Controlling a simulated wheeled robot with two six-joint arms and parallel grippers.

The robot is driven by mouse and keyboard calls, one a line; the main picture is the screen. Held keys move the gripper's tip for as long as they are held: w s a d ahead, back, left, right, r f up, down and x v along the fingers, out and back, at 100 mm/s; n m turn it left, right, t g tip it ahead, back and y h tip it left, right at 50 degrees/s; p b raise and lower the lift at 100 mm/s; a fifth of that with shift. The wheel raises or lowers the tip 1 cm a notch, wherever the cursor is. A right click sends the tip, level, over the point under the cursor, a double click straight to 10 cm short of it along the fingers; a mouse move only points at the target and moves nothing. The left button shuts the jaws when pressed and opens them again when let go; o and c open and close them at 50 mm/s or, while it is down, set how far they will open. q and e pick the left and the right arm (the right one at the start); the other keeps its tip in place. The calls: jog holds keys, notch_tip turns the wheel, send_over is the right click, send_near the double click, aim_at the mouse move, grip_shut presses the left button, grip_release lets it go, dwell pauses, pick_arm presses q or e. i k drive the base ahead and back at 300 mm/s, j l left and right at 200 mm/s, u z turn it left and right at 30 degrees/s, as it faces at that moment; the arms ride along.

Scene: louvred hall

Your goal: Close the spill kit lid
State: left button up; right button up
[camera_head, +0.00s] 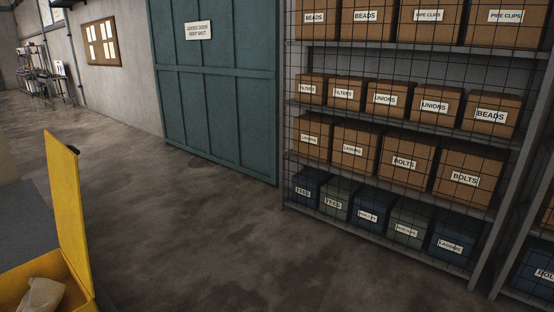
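The yellow spill kit (82,289) is at the lower left, cut off by the bottom and left edges. Its yellow lid (67,207) stands open, close to upright, at the right side of the box. A pale bag (42,296) lies inside the open box. A small dark part (73,149) shows behind the lid's upper right edge; I cannot tell what it is. Neither of my grippers is in view.
A mesh-fronted shelf rack (398,148) with labelled cartons and bins stands on the right. A green door (214,90) is in the back wall. A grey surface (28,228) lies left of the lid. The concrete floor (180,240) is clear between kit and rack.

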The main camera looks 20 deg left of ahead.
aim_at(63, 165)
jog(key=i+l+u, duration=0.1)
jog(key=u, duration=0.35)
jog(key=i+l+u, duration=0.15)
jog(key=u, duration=0.35)
jog(key=i+l+u, duration=0.25)
jog(key=u, duration=0.2)
jog(key=i+l+u, duration=0.1)
jog(key=l+u, duration=0.2)
jog(key=u, duration=0.15)
